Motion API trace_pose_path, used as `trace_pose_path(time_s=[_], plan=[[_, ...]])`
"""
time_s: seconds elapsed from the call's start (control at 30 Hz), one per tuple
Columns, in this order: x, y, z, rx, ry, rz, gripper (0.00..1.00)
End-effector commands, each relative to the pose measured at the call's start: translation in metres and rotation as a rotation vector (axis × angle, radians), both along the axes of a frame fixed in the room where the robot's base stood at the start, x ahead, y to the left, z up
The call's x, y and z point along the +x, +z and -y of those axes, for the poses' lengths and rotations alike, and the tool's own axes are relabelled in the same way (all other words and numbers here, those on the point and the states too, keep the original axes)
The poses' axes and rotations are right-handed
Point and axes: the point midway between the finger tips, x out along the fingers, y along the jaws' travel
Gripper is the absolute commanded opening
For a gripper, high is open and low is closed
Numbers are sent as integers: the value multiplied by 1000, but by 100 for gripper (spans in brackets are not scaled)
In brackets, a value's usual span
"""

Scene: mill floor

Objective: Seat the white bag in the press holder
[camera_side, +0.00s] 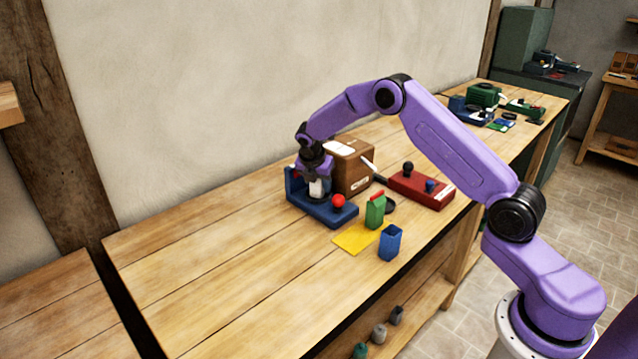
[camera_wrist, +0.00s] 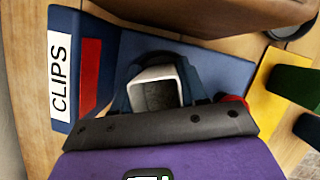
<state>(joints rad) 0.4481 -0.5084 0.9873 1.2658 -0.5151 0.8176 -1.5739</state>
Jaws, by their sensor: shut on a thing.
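The white bag (camera_side: 317,188) is between the fingers of my gripper (camera_side: 318,183), low over the blue press (camera_side: 328,211) and upright. In the wrist view the white bag (camera_wrist: 155,74) shows its pale rim and grey top, with dark parts close around it at both sides. My gripper (camera_wrist: 160,98) is shut on it. The blue press (camera_wrist: 222,68) lies beneath, with a red ball knob (camera_side: 338,201) at its front right. The bag's lower end and the holder under it are hidden, so I cannot tell whether the bag touches the holder.
A brown box (camera_side: 352,168) stands close behind the press. A red device (camera_side: 421,190) is to the right. A green bag (camera_side: 375,212), yellow mat (camera_side: 352,239) and blue cup (camera_side: 390,244) are in front. The bench's left part is clear.

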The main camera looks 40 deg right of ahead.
Motion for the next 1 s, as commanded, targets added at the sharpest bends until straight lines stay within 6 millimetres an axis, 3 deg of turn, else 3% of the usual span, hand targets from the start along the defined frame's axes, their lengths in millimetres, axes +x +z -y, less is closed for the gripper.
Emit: trace_pose_path(time_s=[1.0], plan=[[0, 16, 0, 0, 0, 0, 10]])
